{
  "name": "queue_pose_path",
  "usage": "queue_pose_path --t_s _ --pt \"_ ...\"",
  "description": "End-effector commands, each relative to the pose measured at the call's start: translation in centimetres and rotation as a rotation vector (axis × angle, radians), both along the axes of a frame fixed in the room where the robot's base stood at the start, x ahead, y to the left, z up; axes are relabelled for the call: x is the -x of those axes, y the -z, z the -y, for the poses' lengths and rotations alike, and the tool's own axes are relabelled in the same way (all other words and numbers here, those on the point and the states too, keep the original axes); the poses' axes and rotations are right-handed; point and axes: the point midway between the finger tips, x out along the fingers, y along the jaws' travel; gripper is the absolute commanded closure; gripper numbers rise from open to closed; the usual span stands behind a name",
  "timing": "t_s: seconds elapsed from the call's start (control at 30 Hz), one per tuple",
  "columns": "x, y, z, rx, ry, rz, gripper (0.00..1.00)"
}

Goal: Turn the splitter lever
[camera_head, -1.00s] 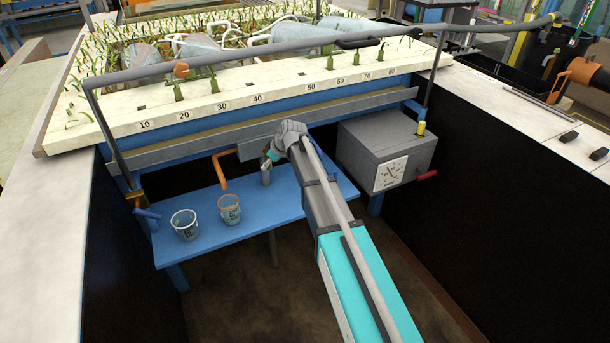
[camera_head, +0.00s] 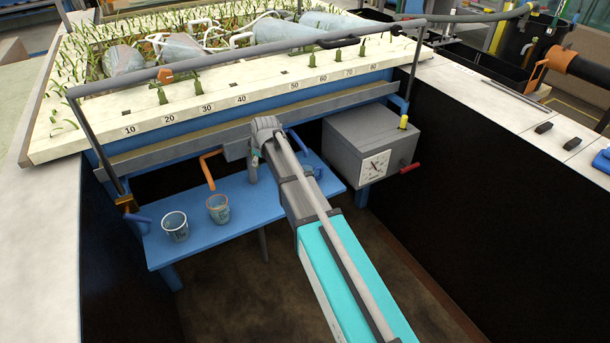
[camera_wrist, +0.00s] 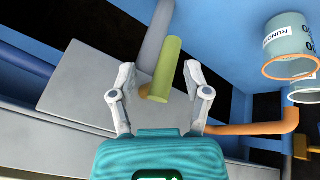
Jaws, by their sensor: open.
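A yellow-green cylindrical lever (camera_wrist: 169,62), which I take for the splitter lever, shows in the wrist view. My gripper (camera_wrist: 160,68) is open, with one finger on each side of it. I cannot tell whether either finger touches it. A grey cylinder (camera_wrist: 156,35) lies just behind the lever, beside a grey metal box (camera_wrist: 85,88). In the head view my gripper (camera_head: 257,150) is at the grey box (camera_head: 234,150) under the flume's front edge. My own arm hides the fingers and the lever there.
An orange pipe (camera_head: 207,168) and a blue pipe (camera_head: 297,140) flank the box. A dial box (camera_head: 372,140) with a red handle (camera_head: 409,168) is right of my arm.

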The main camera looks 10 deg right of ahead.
Motion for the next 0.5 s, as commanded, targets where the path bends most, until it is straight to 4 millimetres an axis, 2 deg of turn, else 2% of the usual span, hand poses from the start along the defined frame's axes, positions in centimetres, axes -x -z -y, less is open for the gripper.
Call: queue_pose_path --t_s 0.03,0.5 --pt "0.3 -0.9 0.1 0.000 0.000 0.000 0.38" --pt "2.3 -4.9 0.7 -0.001 0.001 -0.001 0.38"
